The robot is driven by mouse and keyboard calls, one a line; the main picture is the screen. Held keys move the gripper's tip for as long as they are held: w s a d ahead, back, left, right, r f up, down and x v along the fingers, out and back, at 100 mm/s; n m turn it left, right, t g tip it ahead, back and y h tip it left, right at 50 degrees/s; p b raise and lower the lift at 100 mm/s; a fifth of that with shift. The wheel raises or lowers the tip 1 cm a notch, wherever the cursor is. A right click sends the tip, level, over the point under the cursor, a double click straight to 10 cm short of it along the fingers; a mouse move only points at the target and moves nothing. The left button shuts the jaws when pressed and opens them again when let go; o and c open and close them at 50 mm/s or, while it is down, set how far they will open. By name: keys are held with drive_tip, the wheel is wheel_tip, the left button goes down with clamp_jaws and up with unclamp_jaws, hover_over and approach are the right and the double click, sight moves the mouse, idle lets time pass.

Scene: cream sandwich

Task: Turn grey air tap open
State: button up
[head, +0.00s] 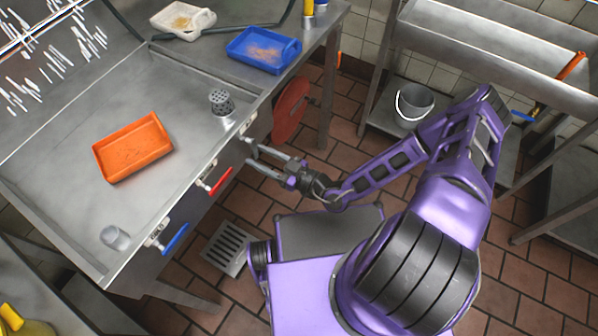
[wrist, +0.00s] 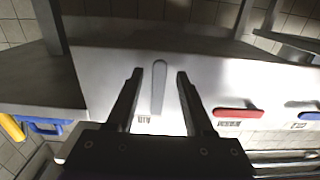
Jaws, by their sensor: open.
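The grey tap handle (wrist: 158,88) is on the metal front panel in the wrist view. It stands lengthwise between my two fingers, at a right angle to the red and blue handles. My gripper (wrist: 157,76) is open, with one finger on each side of the handle and a visible gap to both. In the head view, my gripper (head: 256,157) reaches the front of the counter near its right end. The grey handle is hard to make out there beside the fingers.
A red handle (head: 221,181) and a blue handle (head: 175,238) sit further along the same panel. An orange tray (head: 133,148) and a perforated grey cup (head: 221,102) are on the counter. A red disc (head: 291,109) hangs near the counter leg, close to my gripper.

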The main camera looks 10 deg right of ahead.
drive_tip(key=v, duration=1.7)
drive_tip(key=shift+b, duration=0.3)
